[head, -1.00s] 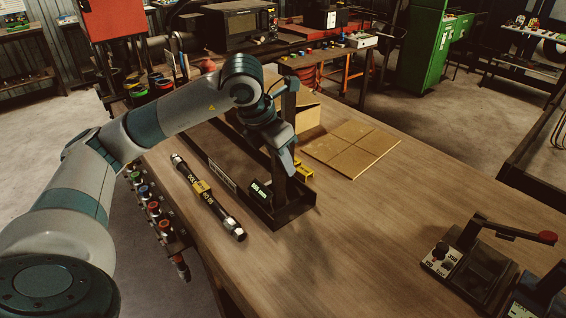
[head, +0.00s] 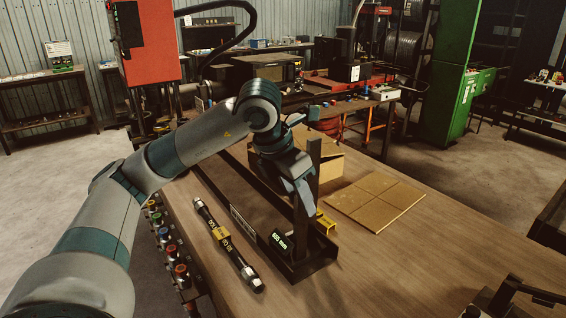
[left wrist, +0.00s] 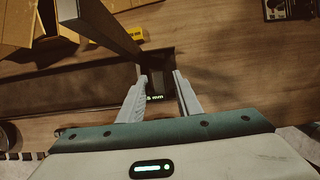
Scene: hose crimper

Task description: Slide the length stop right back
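The long black measuring rail (head: 240,207) lies on the bench, with an upright dark post (head: 310,180) near its front end. A small green-lit display (head: 283,243) at that end seems to read 605 mm. My left gripper (head: 299,203) points down beside the post, above the rail's front end. In the left wrist view its two fingers (left wrist: 159,85) stand apart, with a dark block (left wrist: 158,80), probably the length stop, between or just beyond their tips. I cannot tell whether they touch it. In the head view my gripper hides the stop. My right gripper is out of view.
A black hose (head: 227,245) with metal ends and a yellow label lies left of the rail. A flat cardboard sheet (head: 375,202) lies to the right, and a small yellow piece (head: 326,223) is close beside the rail.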

